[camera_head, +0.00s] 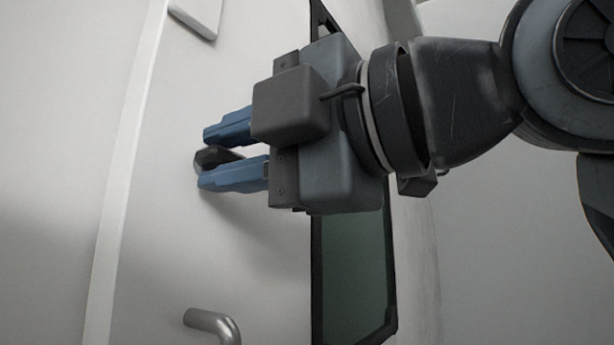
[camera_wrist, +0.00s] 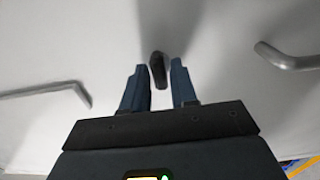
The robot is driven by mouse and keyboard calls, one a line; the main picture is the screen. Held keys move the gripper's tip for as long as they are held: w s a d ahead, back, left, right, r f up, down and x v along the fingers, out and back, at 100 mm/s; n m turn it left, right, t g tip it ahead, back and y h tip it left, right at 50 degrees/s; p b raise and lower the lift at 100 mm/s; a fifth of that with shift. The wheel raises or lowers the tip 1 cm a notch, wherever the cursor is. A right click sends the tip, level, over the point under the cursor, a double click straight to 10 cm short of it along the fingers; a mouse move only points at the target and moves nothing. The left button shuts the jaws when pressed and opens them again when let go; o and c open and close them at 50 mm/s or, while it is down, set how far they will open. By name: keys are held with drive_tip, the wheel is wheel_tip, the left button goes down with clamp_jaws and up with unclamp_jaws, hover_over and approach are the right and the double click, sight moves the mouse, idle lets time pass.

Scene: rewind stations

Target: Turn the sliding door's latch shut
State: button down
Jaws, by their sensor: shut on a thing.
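The sliding door (camera_head: 160,250) is a pale panel that fills the left and middle of the head view. Its latch (camera_head: 212,157) is a small dark knob on the door face. In the wrist view the latch (camera_wrist: 158,70) shows as a dark elongated piece at the fingertips, with its long side running roughly up and down the picture. My gripper (camera_head: 222,155) reaches the door from the right, with its two blue fingers above and below the latch. In the wrist view my gripper (camera_wrist: 160,85) has a finger on each side of the latch. The fingers hide part of it in the head view.
A curved metal handle (camera_head: 213,322) sticks out of the door below the latch; it also shows at the right of the wrist view (camera_wrist: 285,58). A dark-framed window (camera_head: 352,265) lies behind my wrist. A pale block (camera_head: 197,15) is at the top.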

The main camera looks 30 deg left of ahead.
drive_tip(key=shift+s+f, duration=0.1)
drive_tip(key=c, duration=1.1)
unclamp_jaws()
drive_tip(key=shift+s+d, duration=0.15)
drive_tip(key=shift+d, duration=1.8)
drive_tip(key=shift+s+d, duration=0.1)
drive_tip(key=shift+d, duration=1.85)
